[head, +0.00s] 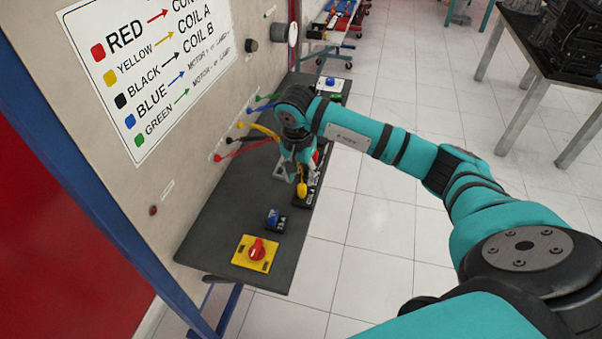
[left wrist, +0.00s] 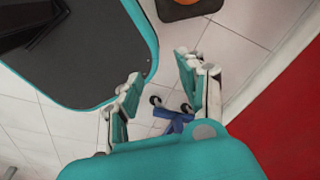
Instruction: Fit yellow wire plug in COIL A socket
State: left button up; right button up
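In the head view, my right gripper (head: 301,179) points down over the dark bench top. It appears shut on the yellow plug (head: 302,190), whose yellow end shows below the fingers. The yellow wire (head: 262,129) comes from the wall panel and passes behind my right wrist. A black socket block with white lettering (head: 311,191) lies close beside and under the plug; my gripper hides part of it, and I cannot tell whether the plug touches it. In the left wrist view, my left gripper (left wrist: 160,82) is open and empty, away from the bench.
Red (head: 245,147), blue and green wires also leave the panel. A blue switch (head: 275,219) and a red knob on a yellow plate (head: 256,250) sit on the near bench (head: 222,215). A colour-code sign (head: 150,65) is on the panel. White floor lies right of the bench.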

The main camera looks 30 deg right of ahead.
notch_tip(320, 180, up, 2)
jog(key=shift+r+p, duration=0.1)
jog(key=shift+p, duration=0.35)
jog(key=o, duration=0.6)
jog(key=shift+c, duration=0.2)
notch_tip(320, 180, up, 12)
jog(key=a, duration=0.1)
jog(key=shift+s+a, duration=0.15)
jog(key=shift+s, duration=0.2)
